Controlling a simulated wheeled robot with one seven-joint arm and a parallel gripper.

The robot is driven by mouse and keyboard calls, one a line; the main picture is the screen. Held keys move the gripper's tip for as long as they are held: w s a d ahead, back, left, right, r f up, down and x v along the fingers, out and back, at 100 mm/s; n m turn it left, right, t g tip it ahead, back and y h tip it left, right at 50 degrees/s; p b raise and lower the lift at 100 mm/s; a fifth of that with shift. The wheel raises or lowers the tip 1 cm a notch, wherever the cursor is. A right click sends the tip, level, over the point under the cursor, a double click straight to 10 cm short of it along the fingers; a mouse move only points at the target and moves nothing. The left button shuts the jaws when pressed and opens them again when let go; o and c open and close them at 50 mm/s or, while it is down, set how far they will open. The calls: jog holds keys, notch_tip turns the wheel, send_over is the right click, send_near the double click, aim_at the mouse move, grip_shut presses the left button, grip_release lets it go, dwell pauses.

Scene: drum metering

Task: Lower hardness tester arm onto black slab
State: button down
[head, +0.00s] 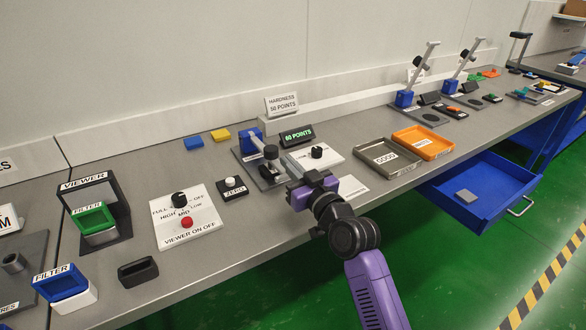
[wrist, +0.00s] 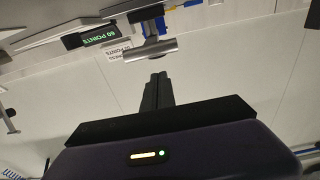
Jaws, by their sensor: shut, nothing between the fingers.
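The hardness tester stands mid-bench, with a blue post (head: 250,140) and its arm (head: 258,145) angled low toward the front. The arm's dark head (head: 271,153) is over a black slab (head: 268,176); my gripper partly blocks the view, so I cannot tell whether they touch. The tester display (head: 297,135) is lit green and seems to read 60 POINTS. My gripper (head: 288,160) is shut and empty, just right of the arm's head. In the wrist view its closed fingers (wrist: 157,88) point at a grey cylindrical bar (wrist: 150,49) with a visible gap.
A sign (head: 281,102) reads HARDNESS 50 POINTS. A ZERO button box (head: 232,187) sits left, a white knob panel (head: 325,155) right. Grey (head: 385,181) and orange (head: 438,149) trays lie further right. Two testers with raised arms (head: 424,65) stand beyond. A blue drawer (head: 490,220) is open.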

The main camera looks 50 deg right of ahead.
jog(key=b+v, duration=0.1)
jog(key=v, duration=0.8)
jog(key=shift+s+r+b, duration=0.15)
jog(key=shift+s+b, duration=0.2)
jog(key=shift+s, duration=0.05)
jog(key=shift+a, duration=0.1)
jog(key=s+a+f+n+g+y+p, duration=0.1)
jog(key=s+a+f+y, duration=0.1)
jog(key=s+a, duration=0.8)
jog(key=s+a+f+n+g+y+p, duration=0.2)
jog(key=s+a, duration=0.9)
jog(key=s, duration=0.9)
notch_tip(320, 180, down, 3)
jog(key=shift+a+r+y, duration=0.15)
jog(key=shift+a+y, duration=0.1)
jog(key=shift+y, duration=0.35)
